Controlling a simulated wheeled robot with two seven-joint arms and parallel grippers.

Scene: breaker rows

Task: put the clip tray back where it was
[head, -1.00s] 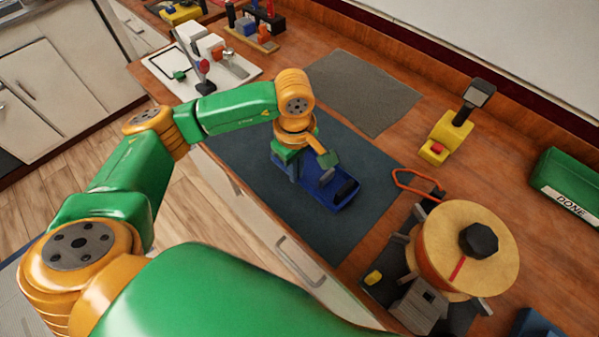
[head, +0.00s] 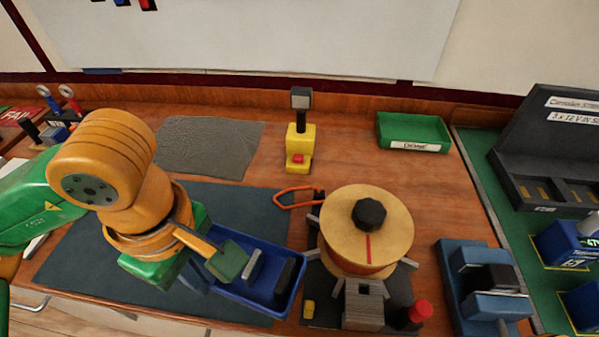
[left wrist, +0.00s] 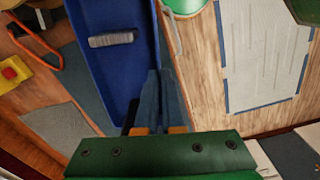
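The clip tray is a blue open box (head: 233,290) at the near side of the dark mat, in the head view. It holds a grey clip (head: 254,265) and a black block (head: 286,277). My left gripper (head: 200,277) is at its left end, mostly hidden by my wrist in the head view. In the left wrist view the two fingers (left wrist: 158,92) are close together on the tray's side wall, and the tray (left wrist: 100,70) with the grey clip (left wrist: 112,39) fills the upper left. The tray appears raised above the mat. My right gripper is not in view.
The dark mat (head: 85,245) has bare room on the left. A wooden drum (head: 340,225) on a black base stands close right of the tray. Orange-handled pliers (head: 297,199), a yellow stamp device (head: 300,140), a grey mat (head: 210,147) and a green DONE bin (head: 412,128) lie behind.

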